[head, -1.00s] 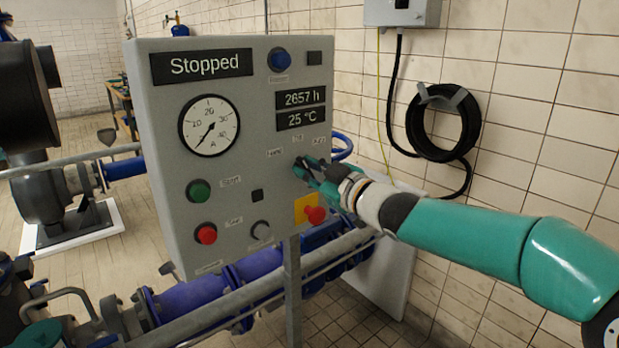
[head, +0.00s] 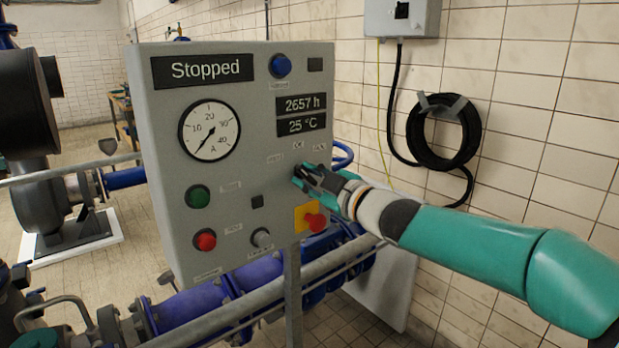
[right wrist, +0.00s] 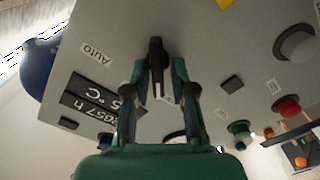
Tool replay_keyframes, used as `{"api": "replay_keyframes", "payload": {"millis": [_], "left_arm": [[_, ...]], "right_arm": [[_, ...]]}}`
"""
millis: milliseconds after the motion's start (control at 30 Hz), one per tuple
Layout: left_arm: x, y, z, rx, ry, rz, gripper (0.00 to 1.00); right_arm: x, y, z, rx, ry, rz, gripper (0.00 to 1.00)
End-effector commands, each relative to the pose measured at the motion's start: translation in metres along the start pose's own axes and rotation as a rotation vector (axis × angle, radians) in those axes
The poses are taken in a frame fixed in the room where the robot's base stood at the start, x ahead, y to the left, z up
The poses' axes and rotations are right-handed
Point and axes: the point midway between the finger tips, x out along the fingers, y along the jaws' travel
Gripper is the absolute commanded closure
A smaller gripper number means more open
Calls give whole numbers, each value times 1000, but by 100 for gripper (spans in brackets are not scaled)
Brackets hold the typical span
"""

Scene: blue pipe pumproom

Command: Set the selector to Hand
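The grey control panel (head: 235,180) fills the middle of the head view, and its display reads "Stopped". The black selector knob (right wrist: 156,65) shows in the right wrist view, its bar lying along the gripper's direction. My right gripper (head: 301,173) is at the panel face, below the selector labels, and hides the knob in the head view. An "Auto" label (right wrist: 96,53) is left of the knob there. My left gripper is not in view.
The red emergency button (head: 315,222) on its yellow plate sits just below my right gripper. Green (head: 198,196), red (head: 206,240) and blue (head: 280,66) buttons are on the same panel. A coiled black hose (head: 443,128) hangs on the tiled wall at right.

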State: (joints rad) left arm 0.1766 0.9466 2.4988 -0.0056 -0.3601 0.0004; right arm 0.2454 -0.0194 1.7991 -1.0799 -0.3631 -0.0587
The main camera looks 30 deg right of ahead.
Motion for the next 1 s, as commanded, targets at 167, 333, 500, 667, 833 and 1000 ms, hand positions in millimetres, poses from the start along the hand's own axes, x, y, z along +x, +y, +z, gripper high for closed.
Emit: {"api": "replay_keyframes", "payload": {"millis": [167, 333, 500, 667, 833, 1000], "left_arm": [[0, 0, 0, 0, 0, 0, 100], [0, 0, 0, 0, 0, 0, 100], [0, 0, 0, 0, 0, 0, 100], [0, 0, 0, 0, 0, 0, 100], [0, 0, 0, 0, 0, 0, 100], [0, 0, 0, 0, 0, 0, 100]], "right_arm": [[0, 0, 0, 1, 1, 1, 62], [0, 1, 0, 1, 1, 2, 62], [-11, 2, 0, 0, 1, 4, 62], [-37, 2, 0, -1, 0, 6, 62], [-72, 2, 0, -2, -1, 6, 62], [-101, 1, 1, -1, -1, 5, 62]]}}
